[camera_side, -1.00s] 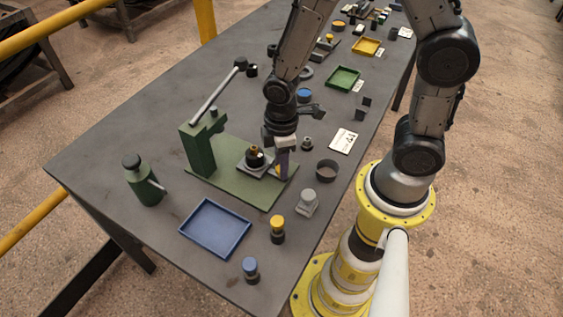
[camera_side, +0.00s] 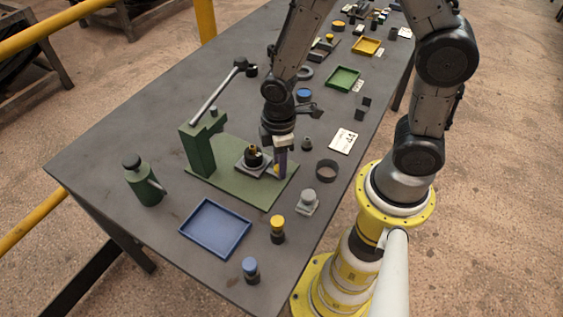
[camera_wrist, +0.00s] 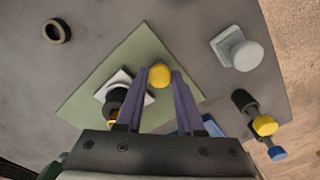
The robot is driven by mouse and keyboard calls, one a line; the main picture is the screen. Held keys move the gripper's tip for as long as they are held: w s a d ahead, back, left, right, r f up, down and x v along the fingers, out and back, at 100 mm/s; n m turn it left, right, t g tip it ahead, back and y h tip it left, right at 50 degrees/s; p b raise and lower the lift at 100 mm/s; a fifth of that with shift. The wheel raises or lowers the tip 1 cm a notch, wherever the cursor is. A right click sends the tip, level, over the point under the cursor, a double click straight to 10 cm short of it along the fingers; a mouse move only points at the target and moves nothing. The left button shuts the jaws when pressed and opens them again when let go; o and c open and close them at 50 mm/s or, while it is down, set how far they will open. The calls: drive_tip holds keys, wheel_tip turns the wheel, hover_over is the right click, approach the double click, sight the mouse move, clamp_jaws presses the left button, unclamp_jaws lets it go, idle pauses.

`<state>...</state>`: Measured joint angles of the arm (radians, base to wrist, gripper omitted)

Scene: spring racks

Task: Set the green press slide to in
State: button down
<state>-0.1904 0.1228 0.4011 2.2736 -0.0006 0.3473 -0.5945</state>
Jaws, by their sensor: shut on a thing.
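The green press stands on a green base plate (camera_side: 222,178) with an upright green column (camera_side: 197,150) and a long grey lever (camera_side: 215,92). Its slide is a light grey square plate (camera_side: 243,168) on the base, carrying a dark round fixture with a brass-coloured top (camera_side: 254,152). The slide's yellow knob (camera_wrist: 159,75) is between the purple fingers of my gripper (camera_wrist: 159,77), which is shut on it. In the side view my gripper (camera_side: 281,168) points down at the right part of the base and hides most of the knob. The plate is partly hidden in the wrist view.
A blue tray (camera_side: 184,231), a yellow-topped part (camera_side: 277,223), a blue-topped part (camera_side: 251,264) and a grey knob block (camera_side: 307,202) stand in front. A dark ring (camera_side: 327,170) is right of the base. A green bottle (camera_side: 140,185) stands left of the press.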

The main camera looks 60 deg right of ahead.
sight(243, 157)
drive_tip(key=w, duration=1)
drive_tip(key=shift+w+r, duration=0.1)
drive_tip(key=shift+w, duration=0.3)
drive_tip(key=c, duration=0.5)
unclamp_jaws()
drive_tip(key=shift+s, duration=0.1)
wheel_tip(243, 157, up, 14)
drive_tip(key=shift+f, duration=0.1)
